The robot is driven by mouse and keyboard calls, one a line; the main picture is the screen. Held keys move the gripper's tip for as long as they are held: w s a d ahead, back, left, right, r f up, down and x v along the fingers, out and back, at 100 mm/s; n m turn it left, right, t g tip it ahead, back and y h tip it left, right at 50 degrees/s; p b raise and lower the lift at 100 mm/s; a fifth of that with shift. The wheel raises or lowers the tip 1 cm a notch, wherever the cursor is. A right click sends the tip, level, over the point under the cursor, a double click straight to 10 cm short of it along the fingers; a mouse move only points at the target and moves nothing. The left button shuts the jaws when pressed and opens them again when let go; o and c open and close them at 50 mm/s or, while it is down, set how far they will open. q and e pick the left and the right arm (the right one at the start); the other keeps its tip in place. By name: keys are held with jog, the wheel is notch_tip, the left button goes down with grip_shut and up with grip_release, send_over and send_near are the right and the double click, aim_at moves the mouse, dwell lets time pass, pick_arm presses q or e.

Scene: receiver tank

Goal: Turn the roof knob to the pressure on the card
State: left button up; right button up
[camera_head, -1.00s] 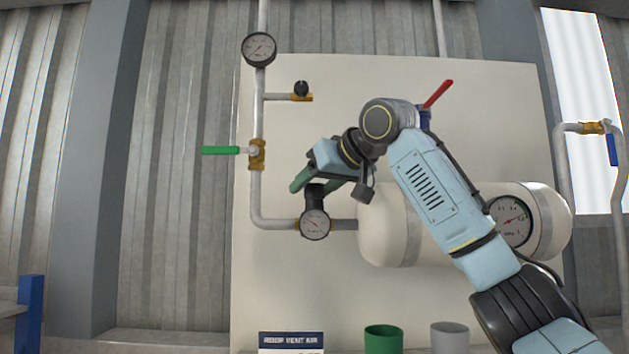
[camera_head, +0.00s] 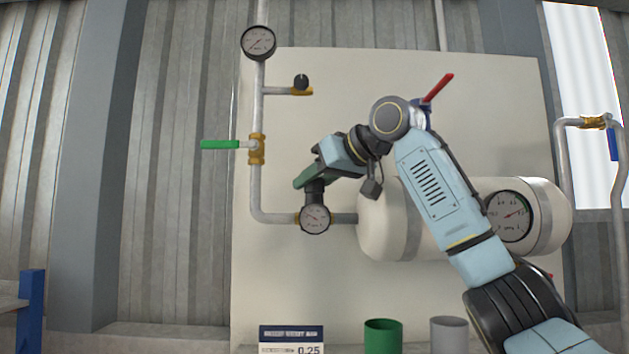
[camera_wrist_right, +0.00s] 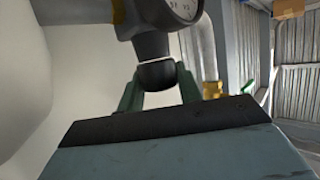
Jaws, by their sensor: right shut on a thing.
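My right gripper (camera_head: 306,182) comes down from above onto the black regulator knob (camera_head: 316,192). In the right wrist view, its green fingers (camera_wrist_right: 158,92) are shut on either side of the dark rounded knob (camera_wrist_right: 157,75). The small regulator gauge (camera_head: 314,219) is just below the knob; its reading is too small to tell. The card (camera_head: 291,339) stands at the bottom of the head view, with a dark blue header and the number 0.25. My left gripper is not in view.
A green-handled valve (camera_head: 221,144), a smaller black knob (camera_head: 301,82) and a top gauge (camera_head: 258,42) are on the left pipe. The white tank (camera_head: 398,240) with its large gauge (camera_head: 509,216) is right of the regulator. A red lever (camera_head: 438,88) is behind my arm.

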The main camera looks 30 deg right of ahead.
jog(key=shift+n+g+y, duration=0.4)
jog(key=shift+n+y, duration=0.9)
jog(key=shift+y, duration=0.2)
jog(key=o, duration=1)
jog(key=b+v, duration=0.1)
jog(key=v, duration=0.6)
jog(key=shift+s+d+r, duration=0.1)
jog(key=shift+s+r, duration=0.05)
